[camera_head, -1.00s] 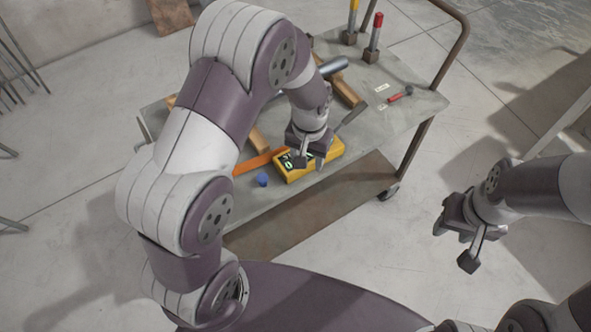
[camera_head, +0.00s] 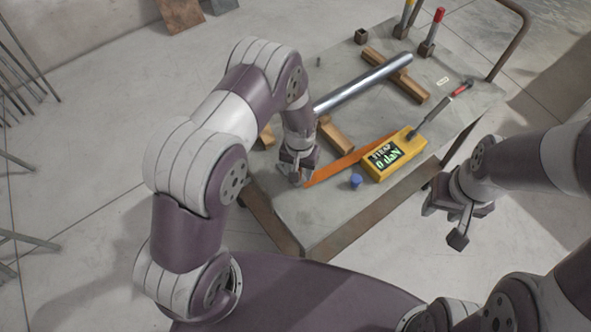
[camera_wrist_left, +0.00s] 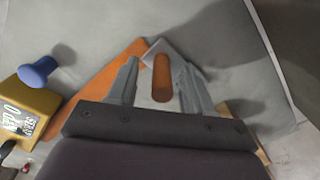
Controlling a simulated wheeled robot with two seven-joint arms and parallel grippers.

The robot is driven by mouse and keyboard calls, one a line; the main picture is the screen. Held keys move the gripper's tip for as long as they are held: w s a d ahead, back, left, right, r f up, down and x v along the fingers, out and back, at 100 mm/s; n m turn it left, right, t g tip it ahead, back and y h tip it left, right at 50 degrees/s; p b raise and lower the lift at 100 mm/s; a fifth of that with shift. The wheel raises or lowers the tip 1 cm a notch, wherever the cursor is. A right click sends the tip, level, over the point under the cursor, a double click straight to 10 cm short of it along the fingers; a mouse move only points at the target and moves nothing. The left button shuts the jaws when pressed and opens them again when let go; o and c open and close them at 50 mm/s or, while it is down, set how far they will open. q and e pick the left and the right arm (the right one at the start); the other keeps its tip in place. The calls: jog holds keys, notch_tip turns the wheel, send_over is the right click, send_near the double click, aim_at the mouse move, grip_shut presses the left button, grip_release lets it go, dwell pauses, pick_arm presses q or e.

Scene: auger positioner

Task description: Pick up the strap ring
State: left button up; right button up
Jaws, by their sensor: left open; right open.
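An orange strap (camera_head: 345,164) lies on the grey cart top and runs from beside the yellow gauge box to my left gripper (camera_head: 297,178). In the left wrist view the strap (camera_wrist_left: 108,80) ends at a pale grey angular piece (camera_wrist_left: 170,47), which looks like the strap ring. A rounded orange-brown piece (camera_wrist_left: 162,78) shows between the open fingers of my left gripper (camera_wrist_left: 160,66); I cannot tell whether it belongs to the ring. The fingers stand on either side with gaps. My right gripper (camera_head: 444,222) is open and empty, off the cart's right side.
The yellow gauge box (camera_head: 394,157) and a blue knob (camera_head: 356,181) stand near the strap. A metal tube (camera_head: 362,84) rests across wooden blocks (camera_head: 400,82) farther back. The cart top (camera_head: 310,228) is clear toward its front corner.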

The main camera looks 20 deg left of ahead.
pick_arm(q)
jog(key=shift+a+f, duration=0.25)
jog(key=shift+f, duration=0.6)
jog(key=shift+d, duration=0.2)
jog(key=shift+c, duration=0.4)
jog(key=c, duration=0.5)
grip_shut()
pick_arm(e)
jog(key=shift+a, duration=0.15)
pick_arm(q)
jog(key=shift+r, duration=0.2)
